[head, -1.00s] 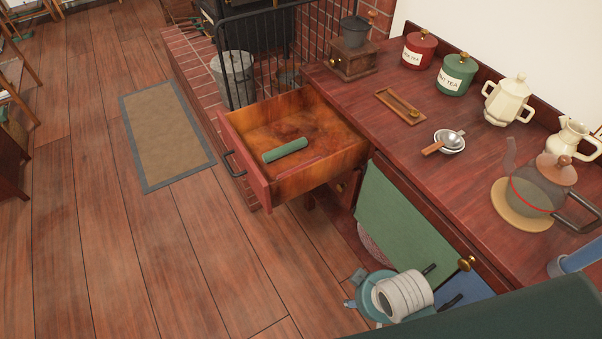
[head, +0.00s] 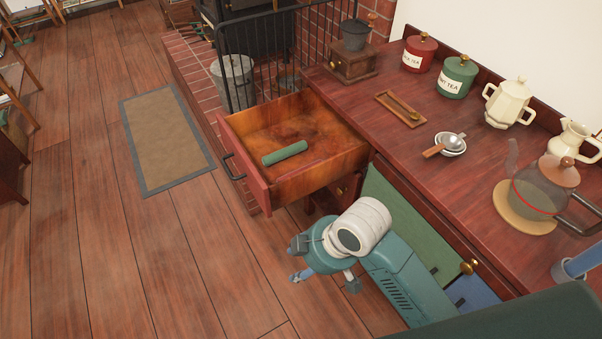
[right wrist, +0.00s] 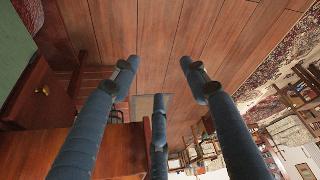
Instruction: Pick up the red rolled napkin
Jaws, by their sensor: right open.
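The open drawer (head: 262,187) holds a green rolled napkin (head: 285,153) lying on its floor. A thin reddish strip (head: 304,171) lies beside it, close to the near side wall; it may be the red rolled napkin, but it blends with the wood and I cannot be sure. My right gripper (head: 320,270) is in front of the drawer, nearer the camera and apart from it. In the right wrist view the fingers of my right gripper (right wrist: 158,78) are spread with nothing between them. My left gripper is out of view.
The counter (head: 400,135) to the right holds canisters, a wooden tray (head: 401,109), a strainer (head: 452,142) and a glass kettle (head: 540,190). A black railing (head: 262,50) stands behind the drawer.

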